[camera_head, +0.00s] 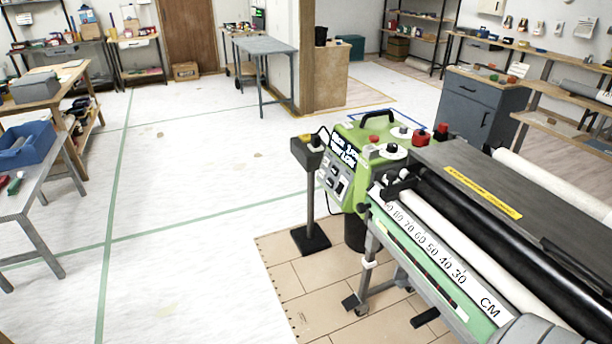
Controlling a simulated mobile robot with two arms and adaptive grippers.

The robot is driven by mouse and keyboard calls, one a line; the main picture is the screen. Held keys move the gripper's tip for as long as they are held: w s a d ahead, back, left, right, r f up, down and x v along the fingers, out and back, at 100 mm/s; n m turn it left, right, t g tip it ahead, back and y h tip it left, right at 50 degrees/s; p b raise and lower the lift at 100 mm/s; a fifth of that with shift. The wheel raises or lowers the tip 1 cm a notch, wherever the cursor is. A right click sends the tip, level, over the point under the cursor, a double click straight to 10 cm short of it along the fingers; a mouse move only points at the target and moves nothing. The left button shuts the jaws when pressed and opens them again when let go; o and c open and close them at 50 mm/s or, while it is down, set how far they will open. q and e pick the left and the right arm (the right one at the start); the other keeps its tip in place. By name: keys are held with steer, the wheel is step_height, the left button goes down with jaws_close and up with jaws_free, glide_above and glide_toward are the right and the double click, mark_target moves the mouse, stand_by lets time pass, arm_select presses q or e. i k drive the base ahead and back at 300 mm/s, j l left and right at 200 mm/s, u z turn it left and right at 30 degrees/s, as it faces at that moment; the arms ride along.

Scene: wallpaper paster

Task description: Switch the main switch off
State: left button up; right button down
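The wallpaper paster (475,215) stands at the right, with a long roller bed and a centimetre scale.
Open white floor with green lines lies left of the machine. The post's black foot (311,240) and the machine's legs stand on a tan tiled mat (290,285). A table with a blue bin (22,147) is at the left. A grey cabinet (482,105) stands behind the machine.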

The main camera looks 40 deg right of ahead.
mark_target(339, 189)
steer(key=i+l, duration=0.15)
steer(key=l, duration=0.2)
steer(key=i+l, duration=0.15)
steer(key=l, duration=0.25)
steer(key=i+l, duration=0.15)
steer(key=l, duration=0.5)
steer(key=u, duration=0.05)
